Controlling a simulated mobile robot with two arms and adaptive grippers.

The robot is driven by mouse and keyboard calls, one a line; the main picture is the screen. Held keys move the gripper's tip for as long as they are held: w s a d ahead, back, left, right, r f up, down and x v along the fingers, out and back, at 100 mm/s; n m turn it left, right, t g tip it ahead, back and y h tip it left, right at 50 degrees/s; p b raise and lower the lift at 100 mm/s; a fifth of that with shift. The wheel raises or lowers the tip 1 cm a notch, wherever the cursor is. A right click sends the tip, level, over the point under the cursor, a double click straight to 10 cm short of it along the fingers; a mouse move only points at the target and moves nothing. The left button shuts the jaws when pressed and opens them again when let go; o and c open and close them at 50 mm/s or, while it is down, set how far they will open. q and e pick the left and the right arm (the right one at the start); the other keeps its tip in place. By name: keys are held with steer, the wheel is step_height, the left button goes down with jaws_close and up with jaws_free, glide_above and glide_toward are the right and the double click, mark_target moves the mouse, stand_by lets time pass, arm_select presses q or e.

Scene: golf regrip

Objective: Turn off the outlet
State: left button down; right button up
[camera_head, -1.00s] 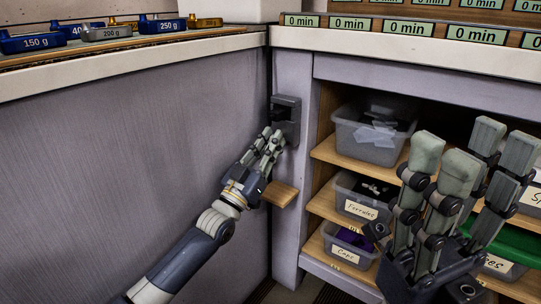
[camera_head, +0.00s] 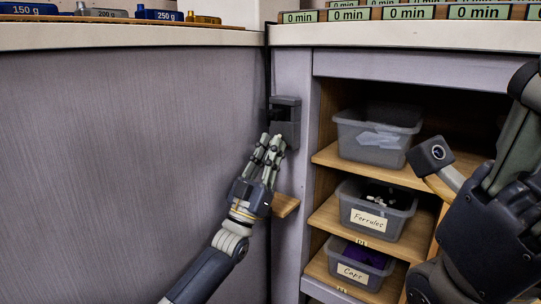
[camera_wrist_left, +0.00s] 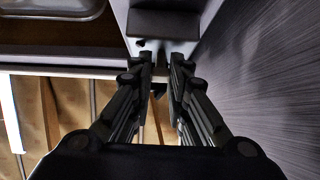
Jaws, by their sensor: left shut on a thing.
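The outlet (camera_head: 286,120) is a dark grey box on the narrow grey panel by the corner. It also shows at the top of the left wrist view (camera_wrist_left: 165,24). My left gripper (camera_head: 272,143) reaches up to the outlet's lower edge, fingers pointing up. In the left wrist view its fingers (camera_wrist_left: 160,66) are closed in on something small just below the box. The fingers hide most of that part, so its shape is unclear. My right gripper (camera_head: 500,215) is large and close at the right edge, away from the outlet. Its fingertips are partly cut off.
A small wooden ledge (camera_head: 285,204) sticks out below the outlet, beside the left gripper. To the right are shelves with a clear bin (camera_head: 376,150), a Ferrules bin (camera_head: 373,224) and a Caps bin (camera_head: 358,274). Counters (camera_head: 130,38) run above. The left panel (camera_head: 120,150) is bare.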

arm_select(q)
steer(key=shift+f, duration=0.15)
steer(key=c, duration=1.5)
jaws_free()
steer(key=v, duration=1.2)
